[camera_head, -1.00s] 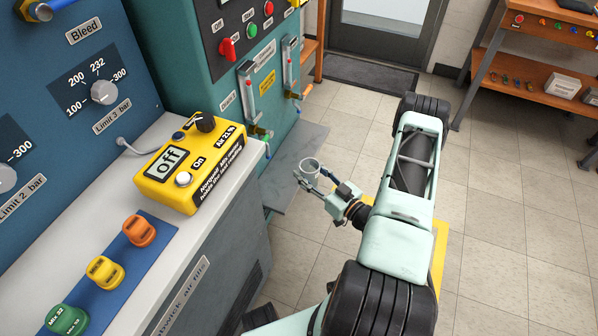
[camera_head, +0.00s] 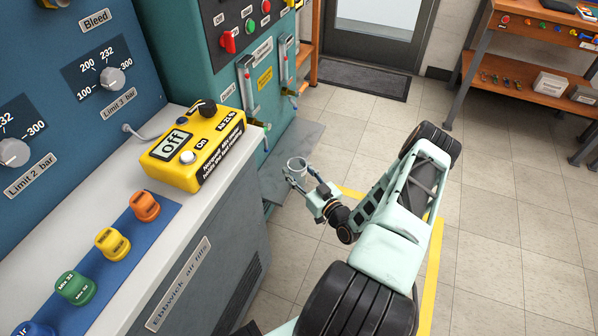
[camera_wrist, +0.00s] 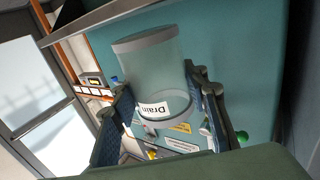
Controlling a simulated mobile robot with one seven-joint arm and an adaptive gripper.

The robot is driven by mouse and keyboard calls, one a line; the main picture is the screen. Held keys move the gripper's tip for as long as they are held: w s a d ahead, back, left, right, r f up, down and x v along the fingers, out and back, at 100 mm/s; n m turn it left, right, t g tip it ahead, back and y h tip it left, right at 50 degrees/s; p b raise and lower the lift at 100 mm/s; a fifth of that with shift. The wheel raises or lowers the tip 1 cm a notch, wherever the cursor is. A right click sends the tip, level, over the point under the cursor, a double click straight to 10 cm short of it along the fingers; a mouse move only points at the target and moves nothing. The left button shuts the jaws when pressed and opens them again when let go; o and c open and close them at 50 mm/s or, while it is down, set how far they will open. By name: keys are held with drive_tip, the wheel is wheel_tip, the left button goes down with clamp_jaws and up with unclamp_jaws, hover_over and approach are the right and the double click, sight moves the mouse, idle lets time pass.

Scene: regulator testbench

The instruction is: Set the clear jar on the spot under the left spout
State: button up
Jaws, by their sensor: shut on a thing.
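The clear jar (camera_head: 297,164) is held in my gripper (camera_head: 298,177), in front of the green panel and over the grey ledge at its foot. In the wrist view the jar (camera_wrist: 155,65) sits between the two fingers of my gripper (camera_wrist: 168,112), which are shut on it. The left spout (camera_head: 259,130) is below the left flow tube on the panel, up and left of the jar. The jar is apart from it in the picture. The spot under the left spout cannot be made out.
The grey ledge (camera_head: 305,137) runs along the foot of the green panel (camera_head: 195,60). A white bench (camera_head: 130,245) with a yellow box (camera_head: 190,150) stands to the left. A wooden shelf (camera_head: 540,75) stands at the far right. The tiled floor between is clear.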

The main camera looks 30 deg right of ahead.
drive_tip(key=shift+w+a+f, duration=0.1)
drive_tip(key=shift+w+a, duration=0.9)
drive_tip(key=shift+w, duration=0.25)
drive_tip(key=shift+w+a+f, duration=0.1)
drive_tip(key=shift+w+a, duration=0.85)
drive_tip(key=shift+w, duration=0.25)
drive_tip(key=shift+w+a+f+b, duration=0.25)
drive_tip(key=shift+w+a+b, duration=0.25)
drive_tip(key=shift+w, duration=0.15)
drive_tip(key=shift+w+a+f+b, duration=0.2)
drive_tip(key=shift+w+a+b, duration=0.25)
drive_tip(key=shift+w, duration=0.2)
drive_tip(key=shift+f+b, duration=0.35)
drive_tip(key=o, duration=1.3)
drive_tip(key=shift+s+d, duration=0.15)
drive_tip(key=shift+s, duration=1.75)
drive_tip(key=shift+s+d, duration=0.1)
drive_tip(key=shift+s, duration=1.75)
